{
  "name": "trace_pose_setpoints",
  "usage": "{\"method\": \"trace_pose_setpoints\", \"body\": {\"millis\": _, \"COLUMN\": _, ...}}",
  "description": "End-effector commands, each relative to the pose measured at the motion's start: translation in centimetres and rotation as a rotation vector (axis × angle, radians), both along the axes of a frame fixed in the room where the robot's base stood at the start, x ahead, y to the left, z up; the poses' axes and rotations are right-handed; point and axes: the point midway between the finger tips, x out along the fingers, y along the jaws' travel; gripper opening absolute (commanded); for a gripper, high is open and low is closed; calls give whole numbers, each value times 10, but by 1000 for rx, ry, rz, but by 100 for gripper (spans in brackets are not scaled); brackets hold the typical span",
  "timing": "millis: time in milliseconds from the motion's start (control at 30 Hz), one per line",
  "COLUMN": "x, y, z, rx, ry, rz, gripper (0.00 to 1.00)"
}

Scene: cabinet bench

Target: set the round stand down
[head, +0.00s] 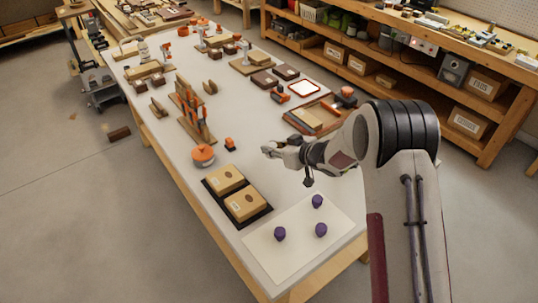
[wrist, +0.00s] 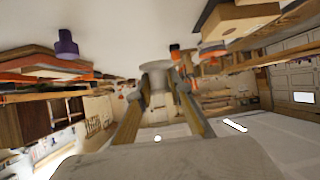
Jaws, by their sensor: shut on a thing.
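My gripper (head: 284,152) is over the middle of the white table, to the right of the orange-topped round piece. In the wrist view my gripper's fingers (wrist: 158,98) are closed on a pale grey piece with a round, flared end (wrist: 158,68), which I take as the round stand. In the head view it is small and hard to tell from the pale fingertips. It appears held off the table, with its axis tilted; the exact gap below cannot be told. The fingers hide part of it.
The white table (head: 345,205) has bare room around my gripper. Two tan boxes (head: 246,204) sit on a dark tray at front left. Three purple knobs (head: 320,230) stand on a pale mat. An orange-topped round piece (head: 203,154) and a wooden rack (head: 190,115) are left; a brown tray (head: 296,119) is behind.

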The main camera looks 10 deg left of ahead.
Motion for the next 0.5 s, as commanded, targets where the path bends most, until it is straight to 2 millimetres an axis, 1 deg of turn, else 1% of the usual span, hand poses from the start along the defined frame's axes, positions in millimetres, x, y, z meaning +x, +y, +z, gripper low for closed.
{"method": "trace_pose_setpoints", "body": {"millis": 33, "x": 7, "y": 9, "z": 0, "rx": -2, "ry": -5, "rz": -1, "gripper": 9}}
{"method": "trace_pose_setpoints", "body": {"millis": 100, "x": 18, "y": 18, "z": 1, "rx": -3, "ry": -9, "rz": -11, "gripper": 9}}
{"method": "trace_pose_setpoints", "body": {"millis": 267, "x": 42, "y": 34, "z": 6, "rx": -2, "ry": -13, "rz": -50, "gripper": 9}}
{"method": "trace_pose_setpoints", "body": {"millis": 367, "x": 57, "y": 37, "z": 11, "rx": 2, "ry": -14, "rz": -82, "gripper": 9}}
{"method": "trace_pose_setpoints", "body": {"millis": 500, "x": 77, "y": 32, "z": 22, "rx": 10, "ry": -11, "rz": -136, "gripper": 9}}
